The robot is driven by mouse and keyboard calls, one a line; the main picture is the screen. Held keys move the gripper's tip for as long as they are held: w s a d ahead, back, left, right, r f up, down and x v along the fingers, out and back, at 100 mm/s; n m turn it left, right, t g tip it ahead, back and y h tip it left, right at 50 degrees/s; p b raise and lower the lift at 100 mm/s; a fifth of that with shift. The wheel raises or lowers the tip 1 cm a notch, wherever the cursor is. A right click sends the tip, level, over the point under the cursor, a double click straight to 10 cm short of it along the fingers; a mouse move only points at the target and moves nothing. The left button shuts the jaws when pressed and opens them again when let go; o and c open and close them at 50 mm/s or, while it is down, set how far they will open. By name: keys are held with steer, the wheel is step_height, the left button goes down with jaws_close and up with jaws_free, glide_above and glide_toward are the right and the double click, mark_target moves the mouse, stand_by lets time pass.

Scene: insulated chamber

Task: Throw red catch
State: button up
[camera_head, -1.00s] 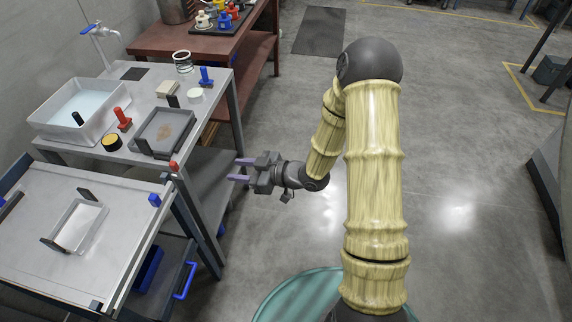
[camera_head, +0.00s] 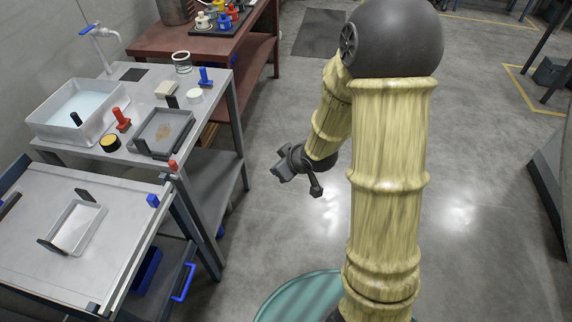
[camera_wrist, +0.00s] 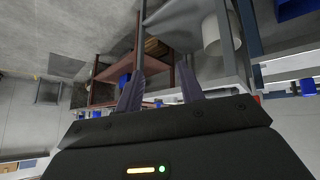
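A small red catch (camera_head: 173,165) sits at the far right corner of the grey tilted tray table (camera_head: 118,190), by the bench edge. A blue catch (camera_head: 153,200) is on the same table's right side.
The steel bench (camera_head: 213,90) holds a white water basin (camera_head: 48,118), a red-handled tool (camera_head: 121,120), a blue-handled tool (camera_head: 206,77) and a grey tray (camera_head: 143,148). A blue drawer handle (camera_head: 185,282) juts out below. The floor (camera_head: 270,230) right of the tables is free.

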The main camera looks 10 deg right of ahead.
steer(key=shift+s+d+r, duration=0.1)
steer(key=shift+s+d, duration=0.15)
steer(key=shift+d, duration=0.1)
steer(key=shift+c, duration=0.5)
steer(key=c, duration=0.7)
steer(key=a+f+m+y, duration=0.1)
steer(key=a, duration=0.1)
steer(key=a+f+m+y+b, duration=0.1)
steer(key=a+f, duration=0.1)
steer(key=a, duration=0.1)
steer(key=w+a+f+m+y+b, duration=0.1)
steer(key=a+f, duration=0.1)
steer(key=a, duration=0.1)
steer(key=shift+w+m, duration=0.1)
steer(key=shift+m, duration=0.2)
jaws_close()
steer(key=w+a+r+m+t+y+b, duration=0.2)
steer(key=a+r+m+t+y, duration=0.3)
steer(key=a+m, duration=0.5)
steer(key=m+y+b, duration=0.1)
steer(key=y, duration=0.1)
steer(key=shift+w+m+y, duration=0.25)
steer(key=shift+m+y, duration=0.05)
steer(key=shift+a, duration=0.1)
